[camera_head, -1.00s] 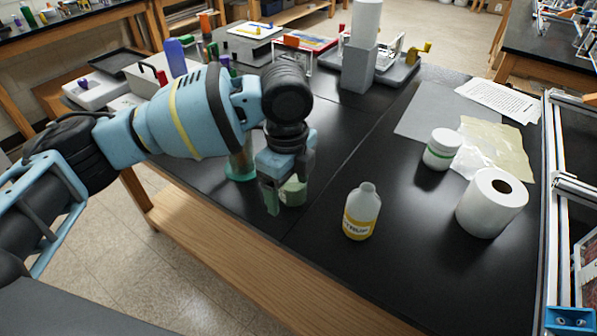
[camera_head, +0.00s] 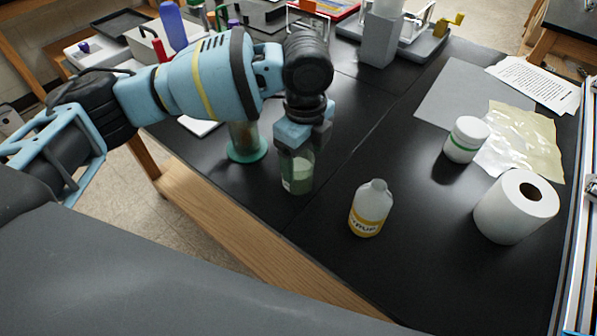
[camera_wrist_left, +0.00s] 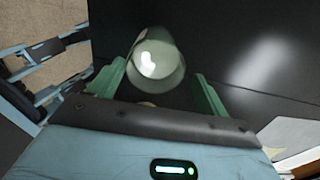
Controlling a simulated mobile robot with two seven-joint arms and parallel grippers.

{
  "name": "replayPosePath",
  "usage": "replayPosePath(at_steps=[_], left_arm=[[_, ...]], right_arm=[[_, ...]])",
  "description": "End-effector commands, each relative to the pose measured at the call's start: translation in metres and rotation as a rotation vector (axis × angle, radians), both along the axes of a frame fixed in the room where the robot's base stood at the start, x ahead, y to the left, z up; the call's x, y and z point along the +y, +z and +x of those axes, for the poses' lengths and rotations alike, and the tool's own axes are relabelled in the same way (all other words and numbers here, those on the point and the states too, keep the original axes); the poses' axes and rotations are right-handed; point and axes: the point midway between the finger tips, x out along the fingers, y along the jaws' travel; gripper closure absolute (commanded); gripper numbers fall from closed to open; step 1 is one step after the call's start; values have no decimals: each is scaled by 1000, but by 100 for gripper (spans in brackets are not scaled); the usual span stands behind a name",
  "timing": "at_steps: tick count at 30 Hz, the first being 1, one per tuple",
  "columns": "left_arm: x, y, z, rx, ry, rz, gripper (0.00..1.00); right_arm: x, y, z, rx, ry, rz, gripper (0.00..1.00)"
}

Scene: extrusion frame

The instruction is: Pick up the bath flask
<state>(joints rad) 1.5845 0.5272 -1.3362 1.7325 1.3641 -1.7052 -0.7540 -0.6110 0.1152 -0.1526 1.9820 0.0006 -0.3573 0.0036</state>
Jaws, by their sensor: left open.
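The bath flask appears to be the clear glass vessel with pale green contents (camera_head: 298,182), standing upright on the black bench near its front edge. My left gripper (camera_head: 296,150) points down right over it and hides its top. In the left wrist view the flask (camera_wrist_left: 157,62) shows between the two green fingers of my open gripper (camera_wrist_left: 160,78), nearer the left finger. I cannot tell whether a finger touches it. My right gripper is not in view.
A white bottle with a yellow label (camera_head: 370,210) stands close to the right. A green-based cylinder (camera_head: 247,150) stands to the left. A white jar (camera_head: 466,140) and a paper roll (camera_head: 516,207) are farther right. The bench between flask and grey sheet (camera_head: 462,95) is clear.

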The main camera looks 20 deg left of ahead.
Motion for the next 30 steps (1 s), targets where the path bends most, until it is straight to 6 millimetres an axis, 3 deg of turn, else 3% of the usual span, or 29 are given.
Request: replayPosePath(at_steps=[5,15,23,30], left_arm=[[3,-6,-1,-1,1,1,23],[11,-48,-4,-1,1,1,23],[11,-51,-4,-3,1,0,23],[11,-51,-4,-2,1,0,50]], right_arm=[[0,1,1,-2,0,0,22],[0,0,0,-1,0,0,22],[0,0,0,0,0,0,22],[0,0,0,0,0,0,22]])
